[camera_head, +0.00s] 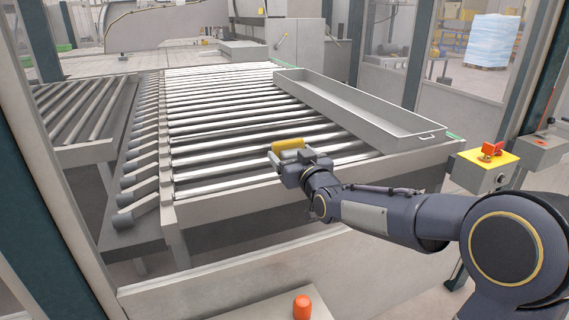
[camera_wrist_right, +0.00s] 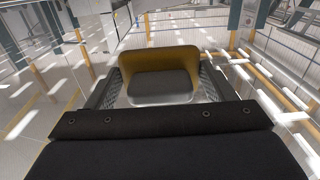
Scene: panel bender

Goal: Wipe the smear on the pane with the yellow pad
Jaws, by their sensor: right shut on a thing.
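My right gripper (camera_head: 293,158) is stretched out in front of me in the head view, in front of the roller table. It is shut on the yellow pad (camera_head: 287,145), which sits between the fingertips. In the right wrist view the pad (camera_wrist_right: 160,62) shows between the two fingers, yellow around a dark grey middle. I cannot make out a smear in either view. The clear pane itself is hard to tell; whether the pad touches it I cannot tell. My left gripper is not in view.
A roller table (camera_head: 235,200) lies beyond the gripper, with a long grey tray (camera_head: 345,105) on its right. An orange-red knob (camera_head: 302,307) is at the bottom. Frame posts (camera_head: 45,160) stand at left.

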